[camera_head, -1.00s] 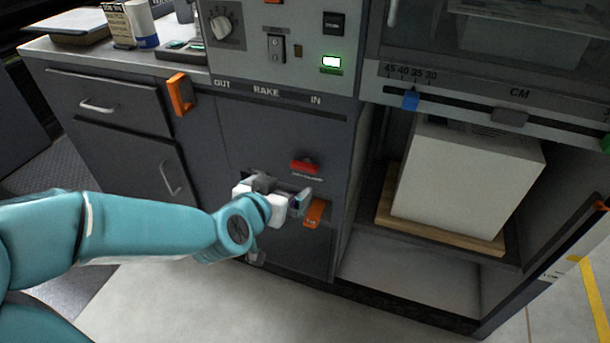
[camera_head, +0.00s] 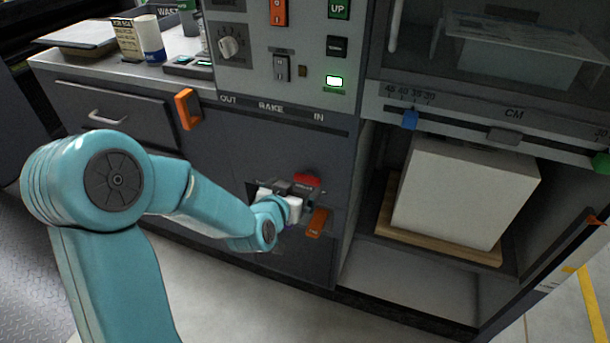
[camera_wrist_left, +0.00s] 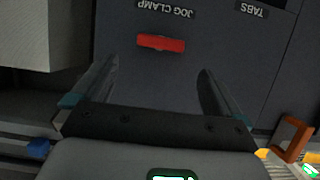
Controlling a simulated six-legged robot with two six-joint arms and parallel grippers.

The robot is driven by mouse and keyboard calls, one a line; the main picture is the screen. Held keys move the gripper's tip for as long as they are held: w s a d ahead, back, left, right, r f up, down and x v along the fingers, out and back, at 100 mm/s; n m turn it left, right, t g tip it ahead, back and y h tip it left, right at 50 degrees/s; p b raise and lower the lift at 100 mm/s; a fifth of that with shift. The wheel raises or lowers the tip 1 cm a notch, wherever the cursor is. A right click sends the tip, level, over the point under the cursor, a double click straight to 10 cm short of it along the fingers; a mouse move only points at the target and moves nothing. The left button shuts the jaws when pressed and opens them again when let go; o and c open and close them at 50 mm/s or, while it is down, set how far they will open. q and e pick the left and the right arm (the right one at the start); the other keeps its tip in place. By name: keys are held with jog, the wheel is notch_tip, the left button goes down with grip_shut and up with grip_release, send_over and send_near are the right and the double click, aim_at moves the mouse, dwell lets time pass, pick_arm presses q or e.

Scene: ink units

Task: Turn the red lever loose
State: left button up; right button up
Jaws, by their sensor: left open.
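The red lever (camera_head: 306,180) is on the dark cabinet front in the head view, partly hidden behind my left gripper. In the left wrist view the red lever (camera_wrist_left: 161,43) lies nearly level beside an upside-down "JOG CLAMP" label (camera_wrist_left: 166,10). My left gripper (camera_head: 302,193) is close to the lever, at its lower left in the head view. In the left wrist view its two fingers (camera_wrist_left: 157,85) are spread apart, with the lever beyond the tips and between their lines. Nothing is between the fingers. My right gripper is out of view.
An orange handle (camera_head: 317,222) sits just below the red lever, and another orange handle (camera_head: 187,108) is at the upper left of the panel. A white block (camera_head: 465,190) stands on a wooden board (camera_head: 440,240) in the open bay to the right.

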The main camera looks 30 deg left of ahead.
aim_at(306, 178)
pick_arm(q)
jog(key=x, duration=0.7)
jog(key=shift+w+a, duration=0.1)
jog(key=shift+w, duration=0.15)
jog(key=shift+b, duration=0.3)
jog(key=c, duration=1)
